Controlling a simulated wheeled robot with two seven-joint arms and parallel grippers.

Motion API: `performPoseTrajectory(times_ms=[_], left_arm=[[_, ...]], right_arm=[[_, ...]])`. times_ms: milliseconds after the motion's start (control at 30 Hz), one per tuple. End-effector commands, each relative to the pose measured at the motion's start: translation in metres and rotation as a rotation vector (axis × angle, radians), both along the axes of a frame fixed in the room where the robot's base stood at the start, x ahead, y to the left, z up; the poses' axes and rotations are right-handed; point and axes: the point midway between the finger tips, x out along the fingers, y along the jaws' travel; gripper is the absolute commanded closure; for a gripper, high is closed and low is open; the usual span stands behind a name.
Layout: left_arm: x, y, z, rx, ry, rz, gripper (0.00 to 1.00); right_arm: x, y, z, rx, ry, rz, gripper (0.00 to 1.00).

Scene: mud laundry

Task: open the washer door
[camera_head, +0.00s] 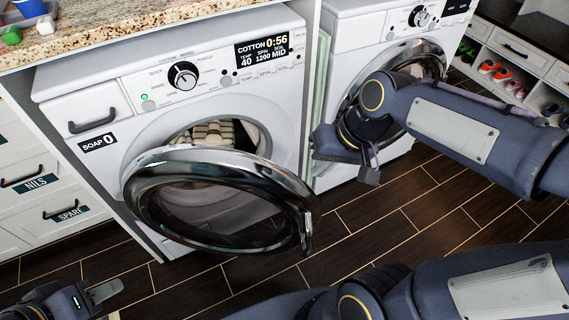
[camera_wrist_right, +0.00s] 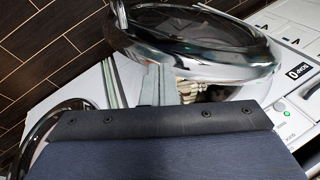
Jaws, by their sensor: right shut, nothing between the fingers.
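The washer (camera_head: 215,125) stands left of centre in the head view. Its round chrome-rimmed glass door (camera_head: 225,200) is swung well out from the opening, with its latch side at the lower right. Light striped cloth (camera_head: 208,133) shows inside the drum. My right gripper (camera_head: 345,148) is shut and empty, just right of the door's upper edge; I cannot tell whether it touches. In the right wrist view, its fingers (camera_wrist_right: 156,84) lie in front of the door rim (camera_wrist_right: 200,68). My left gripper (camera_head: 105,290) is low at the far left, apart from the door and partly cut off.
A second front-loading machine (camera_head: 333,60) stands to the right, partly behind my right arm. A granite counter (camera_head: 110,22) is above the washer, with drawers (camera_head: 30,185) on the left. Shoe shelves (camera_head: 515,65) stand at the far right. Dark floor (camera_head: 350,215) is clear before the machines.

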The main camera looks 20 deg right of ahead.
Motion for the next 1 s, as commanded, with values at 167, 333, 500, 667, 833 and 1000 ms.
performPoseTrajectory(times_ms=[167,333,500,667,833,1000], left_arm=[[0.000,0.000,0.012,0.000,0.000,0.000,0.65],[0.000,0.000,0.027,0.000,0.000,0.000,0.65],[0.000,0.000,0.045,0.000,0.000,0.000,0.65],[0.000,0.000,0.055,0.000,0.000,0.000,0.65],[0.000,0.000,0.057,0.000,0.000,0.000,0.65],[0.000,0.000,0.055,0.000,0.000,0.000,0.65]], right_arm=[[0.031,-0.003,0.004,-0.012,0.092,-0.022,1.00],[0.073,-0.005,-0.002,-0.040,0.210,-0.057,1.00],[0.126,-0.001,-0.026,-0.106,0.364,-0.106,1.00],[0.156,0.004,-0.055,-0.166,0.463,-0.144,1.00],[0.167,0.008,-0.071,-0.194,0.501,-0.160,1.00],[0.163,0.009,-0.087,-0.196,0.507,-0.161,1.00]])
